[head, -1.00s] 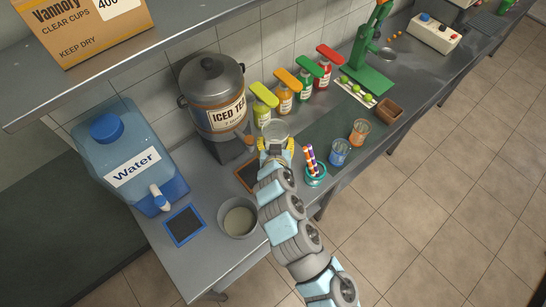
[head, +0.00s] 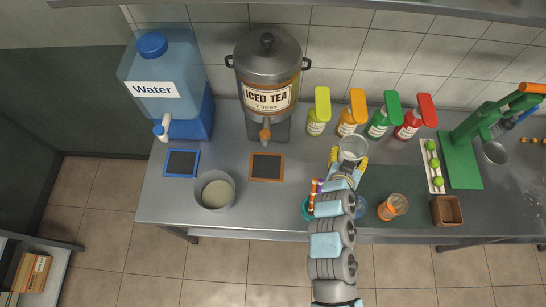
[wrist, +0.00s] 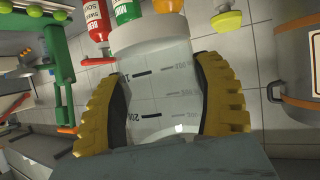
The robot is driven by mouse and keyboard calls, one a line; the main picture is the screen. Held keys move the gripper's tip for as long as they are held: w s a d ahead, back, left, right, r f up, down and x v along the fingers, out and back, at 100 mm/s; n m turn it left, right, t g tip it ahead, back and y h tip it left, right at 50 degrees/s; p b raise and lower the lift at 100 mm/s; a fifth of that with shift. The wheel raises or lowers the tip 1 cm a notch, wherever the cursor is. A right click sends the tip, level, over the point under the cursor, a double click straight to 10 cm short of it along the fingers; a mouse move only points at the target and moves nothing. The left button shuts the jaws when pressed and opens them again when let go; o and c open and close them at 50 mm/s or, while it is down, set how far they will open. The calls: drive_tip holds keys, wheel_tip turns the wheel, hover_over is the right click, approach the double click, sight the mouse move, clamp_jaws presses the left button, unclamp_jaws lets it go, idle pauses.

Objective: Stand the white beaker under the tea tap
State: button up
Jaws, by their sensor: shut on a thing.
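The white beaker (wrist: 160,85), a clear-whitish cup with dark measuring marks, fills the middle of the wrist view. My gripper (head: 347,160) is shut on it, with a yellow ridged finger on each side. In the head view the beaker (head: 353,148) is held at the end of my arm, in front of the yellow and orange bottles. The iced tea urn (head: 268,80) stands to the left, apart from the beaker. Its tea tap (head: 265,135) has an orange-brown handle and sits above an orange-framed dark mat (head: 266,167).
A blue water dispenser (head: 172,90) and blue-framed mat (head: 182,162) are at left. A grey pot (head: 215,190) stands near the front edge. Several pump bottles (head: 384,120) line the back. A straw holder (head: 308,208) and orange cup (head: 393,207) are near my arm. A green press (head: 460,165) is right.

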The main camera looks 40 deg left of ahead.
drive_tip(key=s+a+f+n+g+y+b, duration=0.2)
drive_tip(key=s+a+f+n+y+b, duration=0.15)
drive_tip(key=s+a+f, duration=0.5)
drive_tip(key=s+f+n+b, duration=0.1)
drive_tip(key=s+f, duration=0.2)
drive_tip(key=s, duration=0.1)
drive_tip(key=s+a+f+g+y+b, duration=0.1)
drive_tip(key=s+f, duration=0.3)
drive_tip(key=s+a+f+n+g+y+b, duration=0.1)
drive_tip(key=s+f, duration=0.2)
drive_tip(key=s, duration=0.1)
drive_tip(key=shift+s+a+f+n+y+b, duration=0.1)
drive_tip(key=shift+s+f+n+y+b, duration=0.15)
drive_tip(key=shift+s+f+n+b, duration=0.15)
drive_tip(key=w+a, duration=0.3)
drive_tip(key=a, duration=0.1)
drive_tip(key=w+a, duration=0.4)
drive_tip(key=a, duration=0.1)
drive_tip(key=w+a, duration=0.4)
drive_tip(key=shift+w+a+r, duration=0.1)
drive_tip(key=shift+w+a, duration=0.15)
drive_tip(key=shift+f, duration=1.85)
drive_tip(key=shift+f, duration=0.15)
drive_tip(key=o, duration=1.3)
